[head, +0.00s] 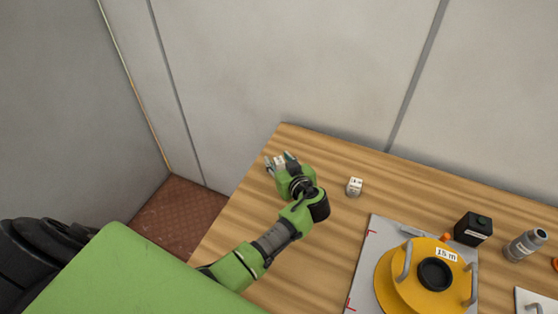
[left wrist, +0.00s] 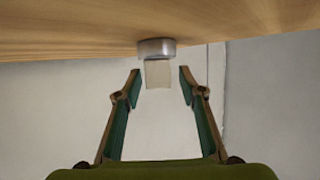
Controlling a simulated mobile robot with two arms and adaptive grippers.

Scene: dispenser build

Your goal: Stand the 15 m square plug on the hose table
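A small pale square block on a round grey metal base (left wrist: 157,48), seemingly the square plug, stands on the wooden table (head: 335,153) near its far left corner. In the left wrist view the table is at the top and the block points down from its base. My left gripper (head: 277,159) is open, its fingers on either side of the block with gaps to both. In the head view the fingers partly hide the block, and I cannot read its label. My right gripper is not in view.
A white labelled cube (head: 355,187) stands right of my left gripper. Farther right are a grey board (head: 368,262) bearing a yellow drum marked 15 m (head: 398,298), a black box (head: 473,230) and a grey bottle (head: 525,244). Walls stand behind the table.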

